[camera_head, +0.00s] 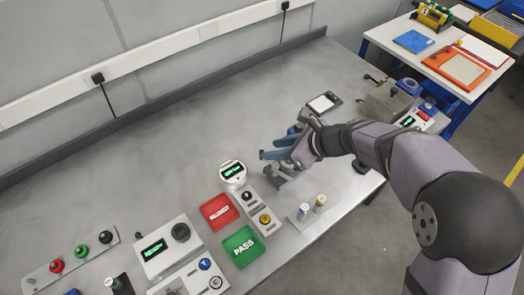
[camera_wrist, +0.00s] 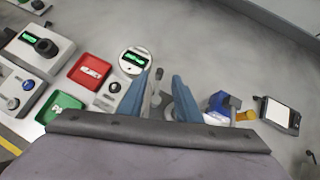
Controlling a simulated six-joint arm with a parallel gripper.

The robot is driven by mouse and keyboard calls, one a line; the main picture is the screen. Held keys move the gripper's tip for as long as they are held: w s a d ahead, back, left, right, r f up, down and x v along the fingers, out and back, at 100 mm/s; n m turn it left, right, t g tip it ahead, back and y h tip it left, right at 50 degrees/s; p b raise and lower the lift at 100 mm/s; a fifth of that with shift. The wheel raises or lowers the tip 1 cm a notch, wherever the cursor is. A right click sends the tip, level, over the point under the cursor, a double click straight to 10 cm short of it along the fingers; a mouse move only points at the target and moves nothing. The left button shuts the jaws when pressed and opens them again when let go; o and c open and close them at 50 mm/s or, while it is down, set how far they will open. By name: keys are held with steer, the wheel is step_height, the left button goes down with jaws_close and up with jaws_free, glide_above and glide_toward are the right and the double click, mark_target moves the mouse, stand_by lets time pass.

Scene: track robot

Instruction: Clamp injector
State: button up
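My gripper (camera_head: 270,150) is over the middle right of the grey bench, its two blue fingers apart. In the wrist view my gripper (camera_wrist: 163,85) also shows the fingers spread, with nothing seen held between them. A grey metal fixture, perhaps the clamp (camera_head: 272,178), stands just below the fingers. In the wrist view it shows partly between them (camera_wrist: 160,100). A blue device with an orange-yellow end (camera_wrist: 222,101) lies right of the fingers; I cannot tell whether it is the injector. My gripper mostly hides it in the head view.
A red tray (camera_head: 230,220) and a green PASS tray (camera_head: 256,253) stand left, with a round gauge (camera_head: 233,172) behind. A screen device (camera_head: 323,103) lies behind the gripper. The back of the bench is clear.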

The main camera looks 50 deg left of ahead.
mark_target(262, 151)
steer(key=shift+p+x, duration=0.8)
steer(key=shift+x, duration=2.75)
jaws_close()
